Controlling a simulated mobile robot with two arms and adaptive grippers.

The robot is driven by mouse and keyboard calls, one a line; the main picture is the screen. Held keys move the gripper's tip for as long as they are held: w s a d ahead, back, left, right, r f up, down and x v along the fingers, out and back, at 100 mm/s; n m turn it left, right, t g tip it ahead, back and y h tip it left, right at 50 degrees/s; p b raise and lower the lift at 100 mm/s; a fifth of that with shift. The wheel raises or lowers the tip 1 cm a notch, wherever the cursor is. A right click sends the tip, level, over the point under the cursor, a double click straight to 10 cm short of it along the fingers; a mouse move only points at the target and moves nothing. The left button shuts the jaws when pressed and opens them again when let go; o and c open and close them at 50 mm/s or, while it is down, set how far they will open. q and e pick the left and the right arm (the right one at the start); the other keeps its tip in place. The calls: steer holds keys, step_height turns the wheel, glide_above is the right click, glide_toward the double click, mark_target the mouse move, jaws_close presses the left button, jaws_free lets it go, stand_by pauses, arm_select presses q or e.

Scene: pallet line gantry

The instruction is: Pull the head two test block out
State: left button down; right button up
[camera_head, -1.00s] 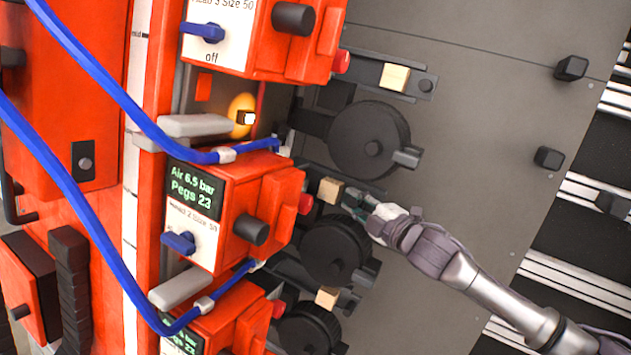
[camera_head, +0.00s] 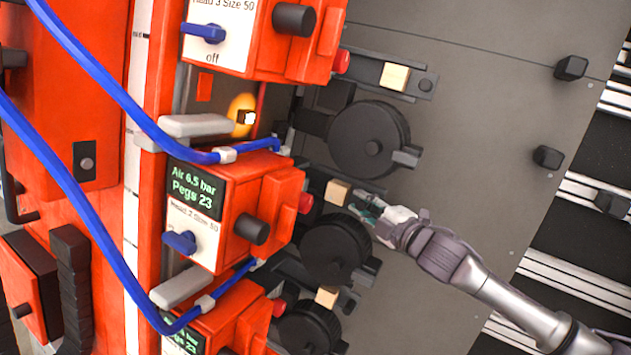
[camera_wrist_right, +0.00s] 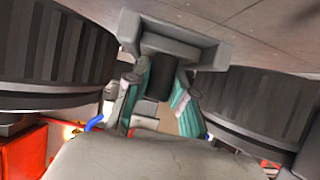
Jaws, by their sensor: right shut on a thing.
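The head two test block (camera_head: 338,192) is a small tan block at the red head two unit (camera_head: 236,215), on a dark slide. My right gripper (camera_head: 368,207) is at the right end of this slide, beside the tan block. In the right wrist view, the fingers of my right gripper (camera_wrist_right: 158,100) stand on both sides of a dark knob (camera_wrist_right: 157,75) below a grey bracket (camera_wrist_right: 170,40) and are shut on it. The exact finger contact is partly hidden. My left gripper is not in view.
Similar tan blocks sit at head three (camera_head: 395,77) above and at the lower head (camera_head: 327,297). Dark round drums (camera_head: 369,140) stand close above and below the gripper. Blue hoses (camera_head: 75,175) cross at left. The grey plate (camera_head: 480,150) is mostly clear at right.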

steer(key=shift+s+d+f, duration=0.1)
steer(key=shift+s+d, duration=0.65)
steer(key=shift+d, duration=0.35)
steer(key=shift+s+d, duration=0.7)
steer(key=shift+d, duration=0.35)
steer(key=shift+p, duration=0.3)
steer(key=o, duration=0.8)
steer(key=shift+s+d, duration=0.1)
steer(key=shift+d, duration=0.15)
steer(key=shift+a, duration=0.15)
steer(key=p+v, duration=0.3)
steer(key=v, duration=0.6)
